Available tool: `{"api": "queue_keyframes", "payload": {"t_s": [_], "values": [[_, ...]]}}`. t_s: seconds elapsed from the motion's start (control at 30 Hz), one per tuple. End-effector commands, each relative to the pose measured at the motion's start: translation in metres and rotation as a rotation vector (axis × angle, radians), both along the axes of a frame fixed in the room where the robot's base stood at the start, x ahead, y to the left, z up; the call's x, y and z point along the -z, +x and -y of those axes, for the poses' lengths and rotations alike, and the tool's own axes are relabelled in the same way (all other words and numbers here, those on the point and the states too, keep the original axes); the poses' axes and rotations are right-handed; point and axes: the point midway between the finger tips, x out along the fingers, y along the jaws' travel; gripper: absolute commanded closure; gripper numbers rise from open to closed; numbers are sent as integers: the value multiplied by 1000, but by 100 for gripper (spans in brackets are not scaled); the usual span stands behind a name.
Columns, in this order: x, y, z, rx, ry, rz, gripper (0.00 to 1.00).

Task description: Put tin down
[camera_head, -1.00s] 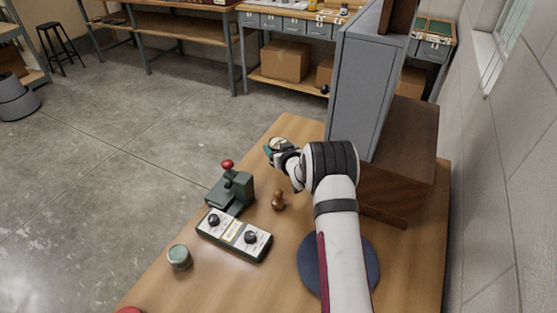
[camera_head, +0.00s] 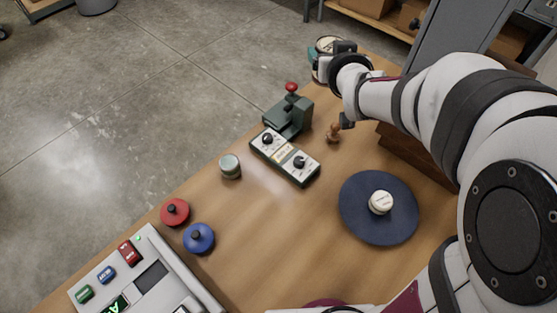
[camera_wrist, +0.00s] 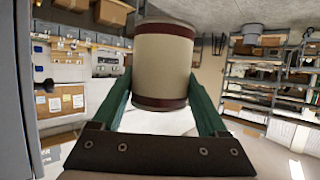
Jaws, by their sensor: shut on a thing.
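My gripper (camera_wrist: 163,92) is shut on a cream tin (camera_wrist: 163,60) with dark brown bands at both ends. Its green fingers stand on either side of the tin in the wrist view. In the head view my gripper (camera_head: 326,60) and the held tin (camera_head: 328,43) are at the far end of the wooden table, partly hidden by my wrist. A round dark blue mat (camera_head: 365,223) lies nearer on the table, with a small white round piece (camera_head: 381,202) on it. A small green tin (camera_head: 230,166) stands at the table's left edge.
A green press with a red knob (camera_head: 289,110), a two-dial box (camera_head: 285,156) and a wooden stamp (camera_head: 333,132) stand between gripper and mat. Red (camera_head: 175,212) and blue (camera_head: 199,238) knobbed discs and a button panel (camera_head: 150,275) are nearer. A grey cabinet (camera_head: 460,30) stands far right.

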Motion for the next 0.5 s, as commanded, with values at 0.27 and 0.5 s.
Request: {"api": "queue_keyframes", "payload": {"t_s": [0.27,0.5], "values": [[-4,-22,6,-83,-1,0,100],[38,-23,16,-338,6,-7,100]]}}
